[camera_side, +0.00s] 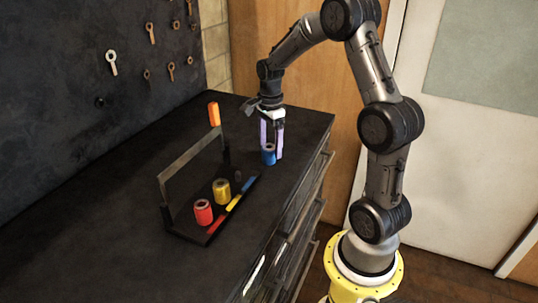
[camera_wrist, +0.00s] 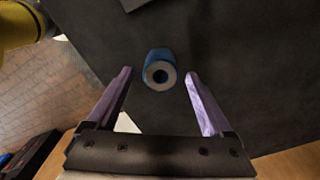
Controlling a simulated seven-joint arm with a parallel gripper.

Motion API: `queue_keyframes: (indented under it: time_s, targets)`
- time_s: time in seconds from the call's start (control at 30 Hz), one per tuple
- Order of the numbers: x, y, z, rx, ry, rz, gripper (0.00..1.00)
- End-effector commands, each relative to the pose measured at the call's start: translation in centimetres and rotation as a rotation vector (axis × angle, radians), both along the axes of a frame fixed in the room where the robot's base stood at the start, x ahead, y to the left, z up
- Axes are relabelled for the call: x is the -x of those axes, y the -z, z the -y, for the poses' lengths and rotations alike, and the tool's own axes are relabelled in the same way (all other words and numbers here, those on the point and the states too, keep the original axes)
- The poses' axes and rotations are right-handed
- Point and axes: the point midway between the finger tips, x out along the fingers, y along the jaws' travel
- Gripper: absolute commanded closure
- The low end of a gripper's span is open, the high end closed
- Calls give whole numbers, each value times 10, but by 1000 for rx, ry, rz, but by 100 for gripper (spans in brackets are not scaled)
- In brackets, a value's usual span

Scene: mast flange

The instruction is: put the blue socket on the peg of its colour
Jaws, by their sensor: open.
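The blue socket (camera_side: 268,156) stands upright on the dark bench top, right of the rack. In the wrist view the blue socket (camera_wrist: 153,58) shows its pale end face and dark hole. My gripper (camera_side: 271,151) points down over it with its pale purple fingers apart. In the wrist view my gripper (camera_wrist: 158,75) has one finger on each side of the socket, with a gap on both sides. The rack (camera_side: 177,226) has a red, a yellow and a blue strip (camera_side: 250,184) along its front. A small dark shape behind the blue strip may be its bare peg.
A red socket (camera_side: 203,212) and a yellow socket (camera_side: 222,190) stand on the rack. A grey upright panel (camera_side: 190,163) rises behind them, with an orange piece (camera_side: 214,115) near its far end. The bench top (camera_side: 95,215) left of the rack is clear.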

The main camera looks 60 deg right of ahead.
Motion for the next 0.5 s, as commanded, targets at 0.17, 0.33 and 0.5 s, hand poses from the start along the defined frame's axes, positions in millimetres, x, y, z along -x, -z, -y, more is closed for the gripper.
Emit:
queue_keyframes:
  time_s: [0.17,0.33,0.5]
  targets:
    - [0,15,0,0,0,0,15]
    - [0,16,0,1,0,1,15]
    - [0,16,0,1,0,1,35]
